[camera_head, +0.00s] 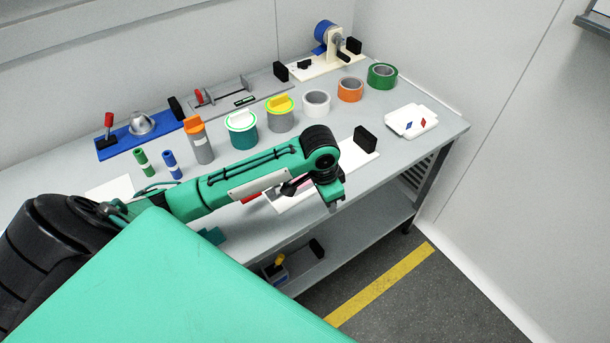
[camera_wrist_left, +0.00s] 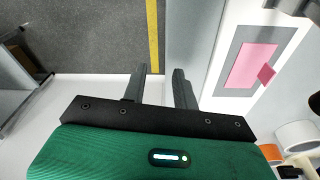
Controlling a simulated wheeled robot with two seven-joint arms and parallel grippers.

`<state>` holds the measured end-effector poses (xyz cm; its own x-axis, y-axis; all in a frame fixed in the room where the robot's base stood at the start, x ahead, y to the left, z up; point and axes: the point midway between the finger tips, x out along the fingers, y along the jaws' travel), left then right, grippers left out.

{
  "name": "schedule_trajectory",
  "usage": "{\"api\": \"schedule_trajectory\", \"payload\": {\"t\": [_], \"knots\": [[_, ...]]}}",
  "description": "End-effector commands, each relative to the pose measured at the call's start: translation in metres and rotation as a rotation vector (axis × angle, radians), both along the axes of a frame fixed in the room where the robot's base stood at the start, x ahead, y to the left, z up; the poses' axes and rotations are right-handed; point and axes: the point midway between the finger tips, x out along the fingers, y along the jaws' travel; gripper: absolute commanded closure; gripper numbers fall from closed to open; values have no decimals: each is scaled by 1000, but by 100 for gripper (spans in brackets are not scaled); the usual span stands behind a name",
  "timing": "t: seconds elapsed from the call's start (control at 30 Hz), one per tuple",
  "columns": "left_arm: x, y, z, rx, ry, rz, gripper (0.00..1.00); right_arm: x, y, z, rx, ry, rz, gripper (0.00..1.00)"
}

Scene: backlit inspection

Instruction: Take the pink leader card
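The pink leader card (camera_wrist_left: 252,65) lies on a grey patch of a white board (camera_wrist_left: 228,28) in the left wrist view, with a small pink tab at its right edge. In the head view my left arm hides most of the card. The same white board shows there beyond the arm (camera_head: 358,158). My left gripper (camera_head: 334,204) points down near the table's front edge. In the left wrist view its two fingers (camera_wrist_left: 160,72) are apart with nothing between them, and the card is to their right. My right gripper is in neither view.
Tape rolls in white (camera_head: 316,103), orange (camera_head: 350,89) and green (camera_head: 382,76) stand behind. Lidded cans and an orange-topped bottle (camera_head: 199,141) stand left of them. A white card stack (camera_head: 411,121) lies at right. A shelf (camera_head: 345,232) runs below the table.

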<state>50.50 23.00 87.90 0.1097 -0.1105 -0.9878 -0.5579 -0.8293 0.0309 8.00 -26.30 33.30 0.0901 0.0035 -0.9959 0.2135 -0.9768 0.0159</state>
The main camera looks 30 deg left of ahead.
Motion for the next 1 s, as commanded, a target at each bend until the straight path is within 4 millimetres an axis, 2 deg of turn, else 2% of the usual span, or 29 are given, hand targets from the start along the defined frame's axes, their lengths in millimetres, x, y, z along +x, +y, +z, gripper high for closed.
{"api": "schedule_trajectory", "payload": {"t": [0.03,0.23,0.4,0.57,0.67,1.0], "knots": [[16,16,12,25,6,12,71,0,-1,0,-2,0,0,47],[55,72,57,81,67,86,71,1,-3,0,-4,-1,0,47],[74,111,92,99,101,158,71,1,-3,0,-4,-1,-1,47],[81,129,109,100,117,195,71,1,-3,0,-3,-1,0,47],[81,133,105,100,125,205,71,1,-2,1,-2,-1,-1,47],[81,133,44,100,125,205,71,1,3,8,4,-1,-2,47]]}}
